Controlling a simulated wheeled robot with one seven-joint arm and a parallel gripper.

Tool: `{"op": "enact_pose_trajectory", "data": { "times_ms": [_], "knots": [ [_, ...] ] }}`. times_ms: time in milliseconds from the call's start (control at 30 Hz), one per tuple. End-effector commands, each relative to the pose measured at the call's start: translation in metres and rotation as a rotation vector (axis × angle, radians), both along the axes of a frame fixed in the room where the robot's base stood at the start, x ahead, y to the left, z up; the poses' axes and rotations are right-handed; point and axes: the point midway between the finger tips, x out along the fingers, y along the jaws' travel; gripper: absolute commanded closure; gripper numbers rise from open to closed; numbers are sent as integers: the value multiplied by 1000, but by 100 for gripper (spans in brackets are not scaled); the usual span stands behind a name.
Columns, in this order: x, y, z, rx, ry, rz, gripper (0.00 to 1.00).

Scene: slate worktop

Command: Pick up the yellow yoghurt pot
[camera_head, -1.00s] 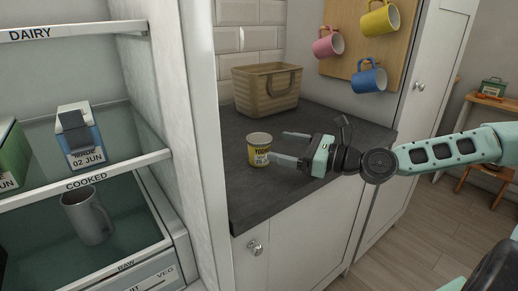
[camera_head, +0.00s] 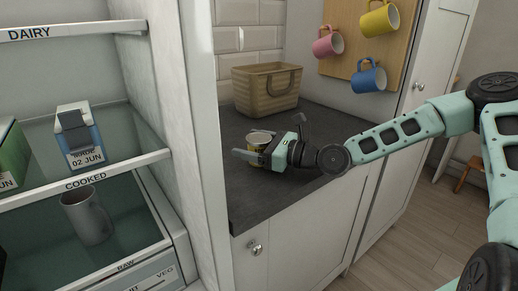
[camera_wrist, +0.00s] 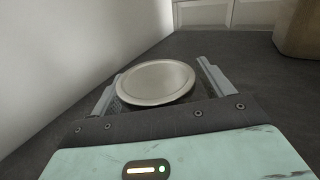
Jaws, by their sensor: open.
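The yellow yoghurt pot (camera_head: 257,139) stands upright on the slate worktop, mostly hidden behind my gripper in the head view; its pale lid and a little yellow show. My gripper (camera_head: 255,148) is open, with its fingers around the pot. In the wrist view the round grey-white lid (camera_wrist: 156,82) lies between the two spread fingers (camera_wrist: 162,84). The right finger appears apart from the lid; I cannot tell whether the left one touches it. The pot's sides are hidden below the lid there.
A woven basket (camera_head: 266,89) stands behind the pot on the worktop (camera_head: 295,185). A pale wall panel (camera_head: 203,150) rises close on the left, beside the open fridge shelves (camera_head: 90,185). Pink, yellow and blue mugs (camera_head: 369,77) hang above. The worktop to the right is clear.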

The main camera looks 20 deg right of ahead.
Motion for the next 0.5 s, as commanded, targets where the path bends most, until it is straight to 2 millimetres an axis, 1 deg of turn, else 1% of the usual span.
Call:
{"op": "enact_pose_trajectory", "data": {
  "times_ms": [133, 167, 200, 267, 300, 333, 500],
  "knots": [
    [0, 0, 0, 1, 1, 0, 20],
    [0, 0, 0, 1, 1, 0, 29],
    [0, 0, 0, 0, 1, 0, 40],
    [0, 0, 0, 0, 1, 0, 56],
    [0, 0, 0, 0, 1, 0, 68],
    [0, 0, 0, 0, 1, 0, 73],
    [0, 0, 0, 1, 1, 0, 73]
  ]
}}
